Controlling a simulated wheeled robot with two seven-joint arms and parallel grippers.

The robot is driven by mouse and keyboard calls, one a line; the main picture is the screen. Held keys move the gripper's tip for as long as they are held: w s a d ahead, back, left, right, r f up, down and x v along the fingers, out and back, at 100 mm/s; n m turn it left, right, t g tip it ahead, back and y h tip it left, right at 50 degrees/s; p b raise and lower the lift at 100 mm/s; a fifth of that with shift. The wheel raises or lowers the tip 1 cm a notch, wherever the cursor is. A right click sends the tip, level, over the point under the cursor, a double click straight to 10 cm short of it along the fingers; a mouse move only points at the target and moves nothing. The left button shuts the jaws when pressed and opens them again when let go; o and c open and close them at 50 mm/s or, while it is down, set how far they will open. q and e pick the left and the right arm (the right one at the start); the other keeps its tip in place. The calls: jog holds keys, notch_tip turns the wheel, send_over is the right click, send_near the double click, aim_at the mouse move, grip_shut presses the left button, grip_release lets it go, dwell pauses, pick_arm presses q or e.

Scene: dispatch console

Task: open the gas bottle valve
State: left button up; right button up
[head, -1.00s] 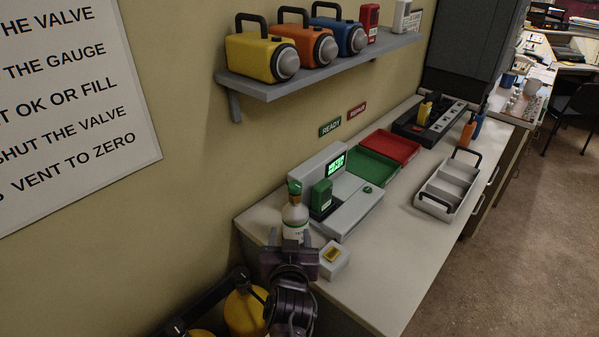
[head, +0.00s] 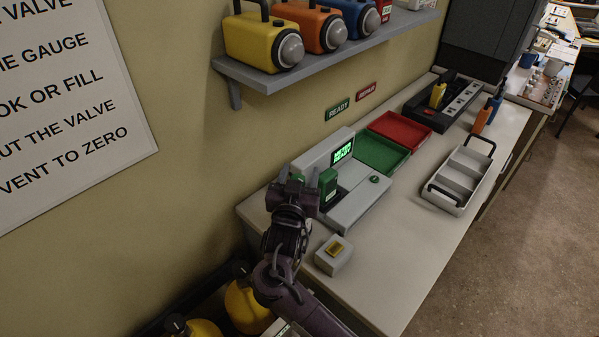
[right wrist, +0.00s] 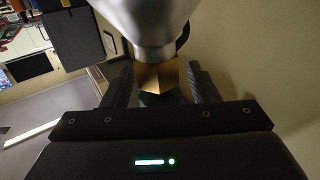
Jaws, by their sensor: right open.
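The gas bottle is mostly hidden behind my right gripper (head: 298,176) in the head view, at the left end of the counter. In the right wrist view its pale silver body (right wrist: 145,20) hangs down from the top, with a brass valve neck (right wrist: 158,77) and a dark green knob (right wrist: 163,98) at its end. My right gripper (right wrist: 161,72) is open, with one finger on each side of the valve neck. Gaps show between the fingers and the brass. Whether a finger touches the green knob is unclear. My left gripper is not in view.
A grey console with a lit display (head: 342,152) and a green device (head: 327,184) stands close right of my gripper. A small box with a yellow button (head: 334,256) is nearer. A shelf (head: 262,82) overhangs behind. Yellow bottles (head: 246,307) stand below.

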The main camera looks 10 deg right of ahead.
jog(key=shift+s, duration=0.1)
jog(key=c, duration=1)
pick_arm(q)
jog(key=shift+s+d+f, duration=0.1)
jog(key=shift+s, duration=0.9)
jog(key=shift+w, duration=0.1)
pick_arm(e)
jog(key=shift+y, duration=0.3)
